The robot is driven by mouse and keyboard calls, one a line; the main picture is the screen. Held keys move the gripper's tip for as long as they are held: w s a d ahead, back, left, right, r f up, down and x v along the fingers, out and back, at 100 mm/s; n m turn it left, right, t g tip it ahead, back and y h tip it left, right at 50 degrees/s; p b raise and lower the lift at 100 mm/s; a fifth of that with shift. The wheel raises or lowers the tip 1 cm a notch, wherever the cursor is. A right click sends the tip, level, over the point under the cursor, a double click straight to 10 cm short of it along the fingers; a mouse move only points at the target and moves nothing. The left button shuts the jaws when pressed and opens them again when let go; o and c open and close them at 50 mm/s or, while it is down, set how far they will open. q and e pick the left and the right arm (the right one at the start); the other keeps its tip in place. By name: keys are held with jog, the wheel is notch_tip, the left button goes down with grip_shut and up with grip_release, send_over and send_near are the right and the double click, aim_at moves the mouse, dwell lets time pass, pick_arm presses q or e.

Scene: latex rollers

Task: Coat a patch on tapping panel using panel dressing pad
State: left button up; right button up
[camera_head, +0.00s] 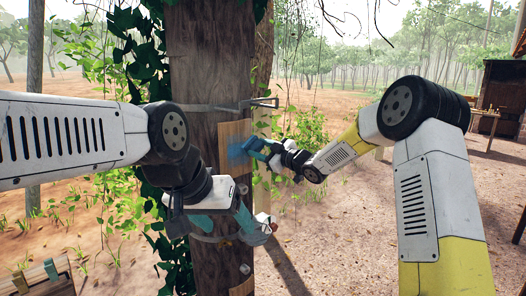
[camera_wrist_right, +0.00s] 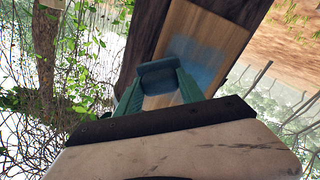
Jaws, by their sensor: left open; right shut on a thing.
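The tapping panel (camera_head: 233,132) is a pale wooden board on the tree trunk, with a light blue patch on it. The panel and its blue patch (camera_wrist_right: 190,50) also show in the right wrist view. My right gripper (camera_head: 258,149) is shut on the dark blue-grey dressing pad (camera_wrist_right: 160,74), at the right of the blue patch. The pad lies between the two green fingers, in front of the panel; I cannot tell whether it touches. My left gripper (camera_head: 255,231) is open, lower down in front of the trunk, below the panel.
The dark trunk (camera_head: 205,75) stands upright in the middle, with leafy vines on its left and a metal band with a bracket (camera_head: 258,103) above the panel. A wooden box (camera_head: 45,279) is at the lower left. A table (camera_head: 497,117) stands far right.

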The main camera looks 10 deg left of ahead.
jog(key=shift+w+d, duration=0.15)
jog(key=shift+w, duration=0.05)
jog(key=shift+d+r, duration=0.1)
jog(key=shift+r, duration=0.75)
jog(key=shift+s, duration=0.1)
jog(key=shift+s+a, duration=1.15)
jog(key=shift+s, duration=0.2)
jog(key=shift+s+a, duration=1.15)
jog(key=shift+s, duration=0.25)
jog(key=shift+s+a, duration=1.15)
jog(key=shift+s, duration=0.2)
jog(key=shift+r, duration=0.1)
jog(key=v, duration=0.6)
jog(key=shift+d, duration=0.1)
